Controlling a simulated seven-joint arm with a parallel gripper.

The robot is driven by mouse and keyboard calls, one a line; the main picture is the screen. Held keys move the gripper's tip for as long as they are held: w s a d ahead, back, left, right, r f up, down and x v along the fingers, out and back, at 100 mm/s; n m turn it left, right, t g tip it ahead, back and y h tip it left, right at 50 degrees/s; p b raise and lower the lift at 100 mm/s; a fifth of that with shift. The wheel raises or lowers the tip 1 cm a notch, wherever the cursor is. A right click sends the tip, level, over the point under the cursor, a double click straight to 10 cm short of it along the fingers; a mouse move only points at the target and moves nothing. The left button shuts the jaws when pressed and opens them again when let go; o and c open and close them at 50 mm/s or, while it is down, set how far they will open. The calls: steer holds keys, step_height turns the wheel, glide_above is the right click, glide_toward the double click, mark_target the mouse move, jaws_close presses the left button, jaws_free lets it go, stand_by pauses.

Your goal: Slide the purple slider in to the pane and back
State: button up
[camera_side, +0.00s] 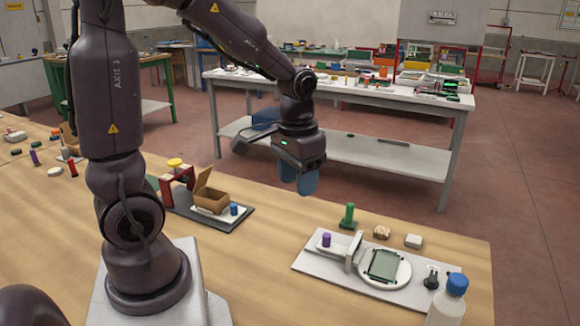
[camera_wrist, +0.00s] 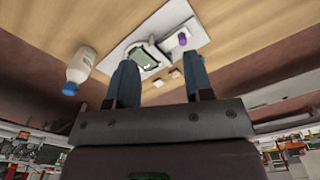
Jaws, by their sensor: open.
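The purple slider (camera_side: 326,240) is a short purple knob at the left end of a light grey base plate (camera_side: 312,264), left of an upright white block (camera_side: 354,255). The pane (camera_side: 383,264) is a dark green square on a round white disc, right of that block. The slider (camera_wrist: 182,40) and pane (camera_wrist: 146,57) also show in the wrist view, beyond my fingers. My gripper (camera_side: 307,182) has blue fingers, is open and empty, and hangs in the air above and to the left of the plate. In the wrist view its fingertips (camera_wrist: 158,78) stand wide apart.
A green knob (camera_side: 348,216), a brown piece (camera_side: 381,232) and a pale block (camera_side: 413,241) stand behind the plate. A white bottle with a blue cap (camera_side: 448,302) stands at its front right. A dark tray with an open brown box (camera_side: 211,200) lies left. Bare wood lies between.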

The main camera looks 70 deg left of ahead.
steer(key=shift+m+t, duration=0.4)
steer(key=shift+t, duration=0.4)
steer(key=s+d+r, duration=0.1)
steer(key=r, duration=0.1)
steer(key=s+d+r, duration=0.1)
steer(key=shift+s+d+r, duration=0.15)
steer(key=shift+d+r, duration=0.2)
steer(key=n+g, duration=0.2)
glide_toward(327, 235)
step_height(327, 235, down, 10)
steer(key=shift+s+f, duration=0.1)
steer(key=shift+f, duration=0.15)
steer(key=shift+c, duration=0.4)
